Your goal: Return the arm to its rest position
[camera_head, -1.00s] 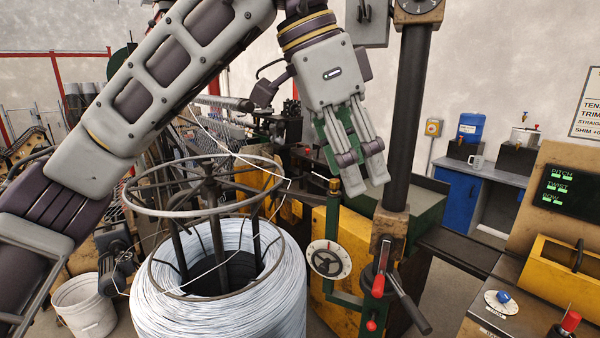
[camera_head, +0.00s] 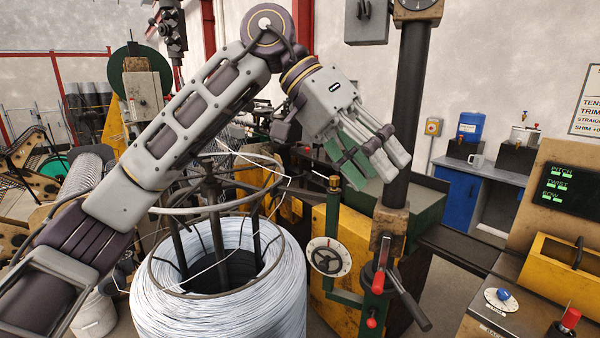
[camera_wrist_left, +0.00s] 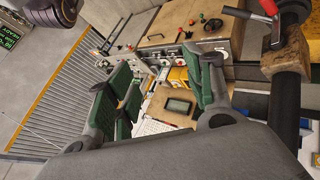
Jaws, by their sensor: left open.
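My left arm comes in from the left in the head view and reaches over the wire coil. My left gripper (camera_head: 370,165) hangs in front of the dark column, its green-padded fingers pointing down and to the right. In the left wrist view the fingers of the gripper (camera_wrist_left: 165,95) stand wide apart with nothing between them. My right gripper shows in neither view.
A large wire coil (camera_head: 215,310) on a ringed stand is below my arm. The dark column (camera_head: 407,120) with a red-handled lever (camera_head: 381,268) stands close beside the gripper. A console (camera_head: 560,185) is at right.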

